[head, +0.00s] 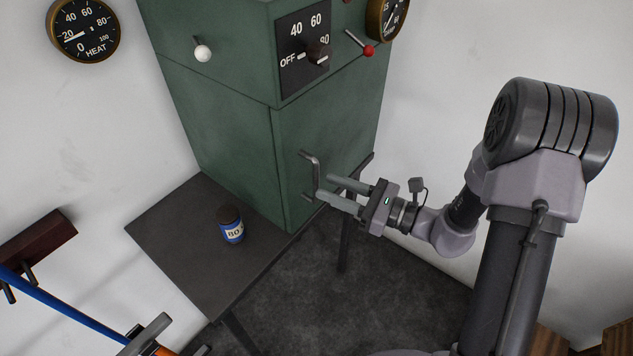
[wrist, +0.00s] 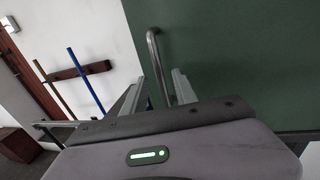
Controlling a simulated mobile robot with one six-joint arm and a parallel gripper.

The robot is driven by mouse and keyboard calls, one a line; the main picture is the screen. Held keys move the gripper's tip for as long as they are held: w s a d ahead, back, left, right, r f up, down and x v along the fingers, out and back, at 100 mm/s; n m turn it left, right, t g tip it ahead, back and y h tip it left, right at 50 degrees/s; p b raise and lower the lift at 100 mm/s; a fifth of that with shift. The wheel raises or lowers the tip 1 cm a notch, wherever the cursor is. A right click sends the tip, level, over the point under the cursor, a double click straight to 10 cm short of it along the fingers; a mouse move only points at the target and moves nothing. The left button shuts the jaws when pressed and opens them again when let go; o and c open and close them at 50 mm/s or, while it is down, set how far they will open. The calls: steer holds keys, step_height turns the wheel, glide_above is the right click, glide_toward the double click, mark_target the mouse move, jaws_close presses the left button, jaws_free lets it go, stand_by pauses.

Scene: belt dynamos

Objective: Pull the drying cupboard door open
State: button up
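The green drying cupboard (head: 222,120) stands on a dark table. Its door (head: 340,118) is on the right-hand face and looks shut, flush with the body. A grey metal bar handle (head: 316,172) stands out from the door; it also shows in the wrist view (wrist: 154,52). My gripper (head: 327,187) is at the handle's lower part with its fingers apart. In the wrist view, the handle's bar runs down between the two open fingers (wrist: 159,78), with gaps visible beside it. Whether either finger touches it, I cannot tell.
Above the door are a dial panel (head: 303,47), a red-knobbed lever (head: 368,50) and a gauge. A wall rack (head: 38,238) with poles is at left. Floor before the door is clear.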

mark_target(316, 202)
steer(key=x, duration=0.4)
steer(key=shift+a, duration=0.15)
jaws_close()
stand_by(1.3)
